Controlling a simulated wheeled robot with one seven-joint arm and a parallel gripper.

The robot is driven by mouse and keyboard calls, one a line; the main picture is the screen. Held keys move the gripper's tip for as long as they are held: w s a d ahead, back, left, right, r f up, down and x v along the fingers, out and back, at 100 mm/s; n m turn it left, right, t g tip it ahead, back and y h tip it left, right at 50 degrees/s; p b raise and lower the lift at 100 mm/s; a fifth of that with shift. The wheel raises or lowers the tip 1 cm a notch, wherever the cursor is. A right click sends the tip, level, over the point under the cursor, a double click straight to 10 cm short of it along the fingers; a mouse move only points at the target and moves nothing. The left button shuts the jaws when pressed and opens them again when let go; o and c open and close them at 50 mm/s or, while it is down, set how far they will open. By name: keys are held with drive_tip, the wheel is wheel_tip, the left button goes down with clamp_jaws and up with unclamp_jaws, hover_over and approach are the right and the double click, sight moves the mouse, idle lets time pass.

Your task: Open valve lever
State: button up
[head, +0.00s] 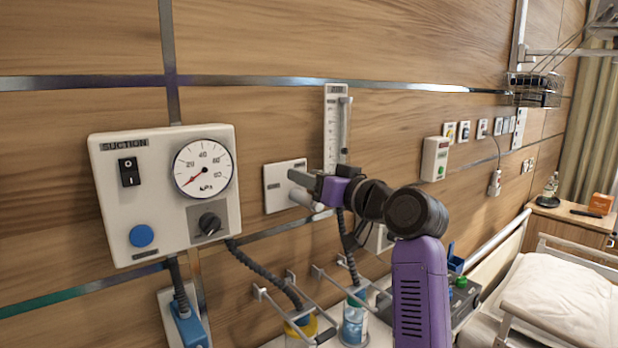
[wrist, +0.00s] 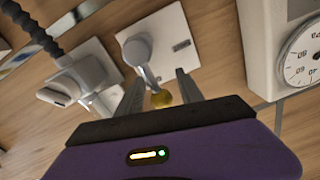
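The valve lever (wrist: 150,76) is a grey arm with a yellow knob (wrist: 161,98) at its end. It hangs from a round grey hub on a white wall plate (wrist: 178,42), which also shows in the head view (head: 274,190). My gripper (wrist: 158,82) is open, with one finger on each side of the lever near its knob. Gaps seem to show on both sides, and I cannot tell whether either finger touches. In the head view my gripper (head: 302,184) is in front of the plate and hides most of the lever.
A suction box (head: 110,200) with a gauge (head: 203,168) is left of the plate. A flowmeter (head: 333,120) rises just behind my gripper. Hoses and bottles (head: 355,322) are below. A bed (head: 560,300) is at right.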

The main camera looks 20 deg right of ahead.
drive_tip(key=b+v, duration=0.1)
drive_tip(key=v, duration=0.6)
drive_tip(key=shift+s+d, duration=0.15)
drive_tip(key=shift+s, duration=0.2)
